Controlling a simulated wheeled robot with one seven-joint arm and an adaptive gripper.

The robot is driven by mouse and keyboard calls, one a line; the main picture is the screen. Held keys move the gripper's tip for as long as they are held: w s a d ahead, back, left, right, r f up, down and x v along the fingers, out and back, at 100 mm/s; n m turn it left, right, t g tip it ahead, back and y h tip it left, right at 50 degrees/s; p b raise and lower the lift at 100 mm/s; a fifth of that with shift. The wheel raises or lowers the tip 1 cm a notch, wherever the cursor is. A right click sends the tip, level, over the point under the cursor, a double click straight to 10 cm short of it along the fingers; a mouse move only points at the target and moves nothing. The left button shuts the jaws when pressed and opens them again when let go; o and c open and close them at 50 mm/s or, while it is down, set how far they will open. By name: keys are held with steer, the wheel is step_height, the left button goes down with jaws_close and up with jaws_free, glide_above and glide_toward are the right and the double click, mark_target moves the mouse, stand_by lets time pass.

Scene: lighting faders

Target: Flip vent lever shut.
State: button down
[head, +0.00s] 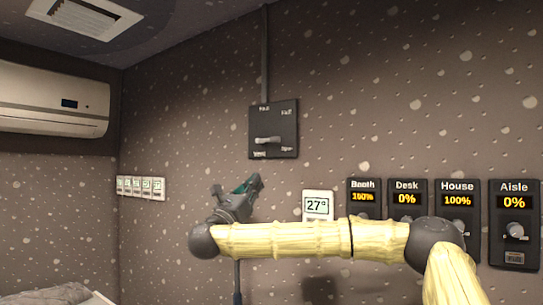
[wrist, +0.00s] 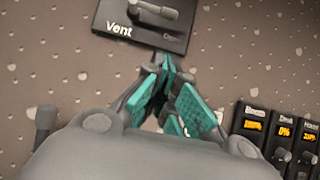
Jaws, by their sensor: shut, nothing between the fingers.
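The vent panel (head: 288,124) is a dark plate on the wall with a conduit running up from it. Its pale grey lever (head: 267,140) sits in the lower half, with its handle roughly level. In the wrist view the panel (wrist: 108,22) is cut off at the top edge, with the label "Vent" beside the lever (wrist: 155,11). My gripper (head: 256,181) is below the panel and apart from the lever in the head view. Its teal-padded fingers (wrist: 165,68) are shut and empty, pointing up toward the panel. The panel's upper part is hidden in the wrist view.
A thermostat reading 27° (head: 318,206) and several fader boxes, such as Aisle (head: 514,222), line the wall at right, partly behind my arm. Small switches (head: 141,187) are at left, below an air conditioner (head: 52,98). The wall around the panel is clear.

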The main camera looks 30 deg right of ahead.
mark_target(269, 140)
steer(key=shift+s+a+r+p+x, duration=0.1)
steer(key=shift+a+r+p+x, duration=0.25)
steer(key=shift+p+x, duration=1.4)
steer(key=shift+s+a+r+p+x, duration=0.15)
steer(key=shift+r+p+x, duration=0.5)
steer(key=shift+x, duration=1.85)
steer(key=shift+w+a+r+p+x, duration=0.15)
steer(key=shift+a+p+x, duration=0.1)
steer(key=shift+p+x, duration=1.6)
steer(key=shift+d+r+n+t+b, duration=0.1)
steer(key=shift+n+t+b, duration=0.3)
steer(key=shift+b, duration=0.4)
